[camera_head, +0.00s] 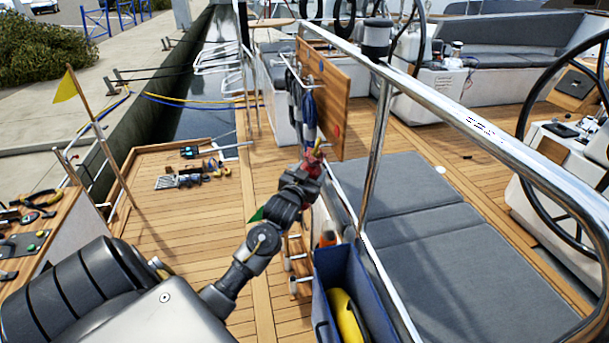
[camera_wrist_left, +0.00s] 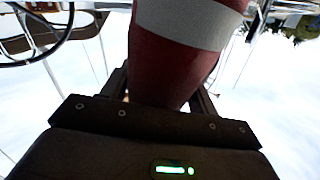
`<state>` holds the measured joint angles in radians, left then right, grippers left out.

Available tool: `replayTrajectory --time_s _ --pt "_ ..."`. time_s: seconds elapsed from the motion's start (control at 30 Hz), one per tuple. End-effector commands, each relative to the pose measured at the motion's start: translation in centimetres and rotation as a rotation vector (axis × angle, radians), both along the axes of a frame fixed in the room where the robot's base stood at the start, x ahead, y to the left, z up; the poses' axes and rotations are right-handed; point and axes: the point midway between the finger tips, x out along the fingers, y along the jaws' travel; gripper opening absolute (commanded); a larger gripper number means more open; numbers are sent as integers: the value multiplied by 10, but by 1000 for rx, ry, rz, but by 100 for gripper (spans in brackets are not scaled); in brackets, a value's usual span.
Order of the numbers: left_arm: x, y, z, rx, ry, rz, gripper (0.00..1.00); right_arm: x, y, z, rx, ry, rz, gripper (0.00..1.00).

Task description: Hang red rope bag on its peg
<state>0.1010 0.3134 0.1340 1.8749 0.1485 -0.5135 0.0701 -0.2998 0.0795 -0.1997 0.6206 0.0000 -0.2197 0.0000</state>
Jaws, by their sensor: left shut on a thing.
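My left gripper (camera_head: 314,158) is shut on the red rope bag. The bag fills the upper middle of the left wrist view as a dark red body (camera_wrist_left: 178,65) with a pale grey band, between my fingers. In the head view a little red shows at my gripper; most of the bag is hidden. A wooden peg board (camera_head: 325,80) stands upright just beyond my gripper, with metal pegs and a red mark (camera_head: 336,131) near its lower edge. Dark blue and pale bags (camera_head: 308,112) hang on its left side. Whether the bag touches a peg cannot be told.
A steel rail (camera_head: 450,105) runs over grey cushions (camera_head: 430,230) on the right. A blue bin (camera_head: 345,275) with a yellow thing inside stands below my forearm. Tools (camera_head: 190,178) lie on the left deck, near a yellow flag (camera_head: 65,88).

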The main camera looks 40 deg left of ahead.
Motion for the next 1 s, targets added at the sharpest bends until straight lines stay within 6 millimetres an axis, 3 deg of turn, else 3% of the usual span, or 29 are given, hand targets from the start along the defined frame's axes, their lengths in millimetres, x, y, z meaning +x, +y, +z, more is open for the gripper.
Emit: replayTrajectory --time_s 1.0 --pt "10 -6 -9 0 0 0 26 -1 0 1 0 2 0 74"
